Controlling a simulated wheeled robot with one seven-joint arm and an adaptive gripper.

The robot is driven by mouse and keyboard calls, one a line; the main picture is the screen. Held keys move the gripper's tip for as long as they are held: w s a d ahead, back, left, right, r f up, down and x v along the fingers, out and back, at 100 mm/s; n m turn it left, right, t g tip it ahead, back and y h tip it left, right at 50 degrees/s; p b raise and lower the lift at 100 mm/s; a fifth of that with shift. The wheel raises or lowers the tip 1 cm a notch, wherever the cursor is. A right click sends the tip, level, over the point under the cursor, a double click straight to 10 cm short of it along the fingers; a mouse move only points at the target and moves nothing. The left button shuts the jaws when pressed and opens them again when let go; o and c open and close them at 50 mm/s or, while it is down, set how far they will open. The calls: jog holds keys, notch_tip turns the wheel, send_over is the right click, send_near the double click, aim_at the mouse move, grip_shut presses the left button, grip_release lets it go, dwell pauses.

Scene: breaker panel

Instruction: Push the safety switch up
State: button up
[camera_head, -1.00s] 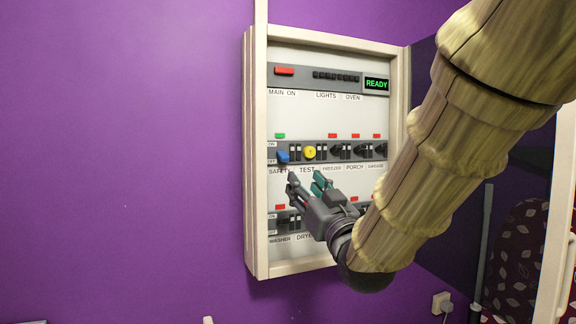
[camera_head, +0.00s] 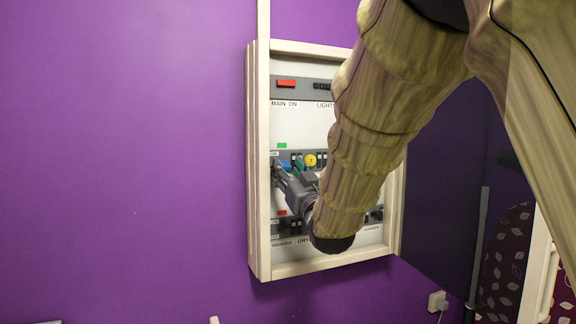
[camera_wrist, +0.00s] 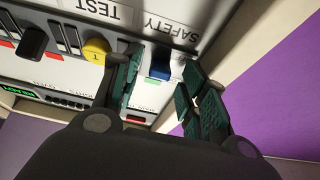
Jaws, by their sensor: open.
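The blue safety switch (camera_wrist: 160,68) shows in the wrist view beside its SAFETY label, which reads upside down there. A green indicator (camera_wrist: 152,82) lies on the panel near it. In the head view the blue switch (camera_head: 285,164) is partly hidden by my gripper (camera_head: 287,169). My gripper (camera_wrist: 158,88) is open in the wrist view, with one finger on each side of the blue switch. The panel face around the switch shows between the fingers. I cannot tell whether either finger touches the switch.
The yellow round TEST button (camera_wrist: 96,50) is close to one finger. A black breaker switch (camera_wrist: 33,42) is farther left. The cream panel frame (camera_head: 258,200) borders the left side. The purple wall (camera_head: 120,160) to the left is clear. My arm hides much of the panel's right side.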

jog(key=shift+w+f, duration=0.15)
jog(key=shift+w, duration=0.3)
jog(key=shift+s+r, duration=0.25)
jog(key=shift+s, duration=0.15)
jog(key=shift+w+f, duration=0.1)
grip_shut()
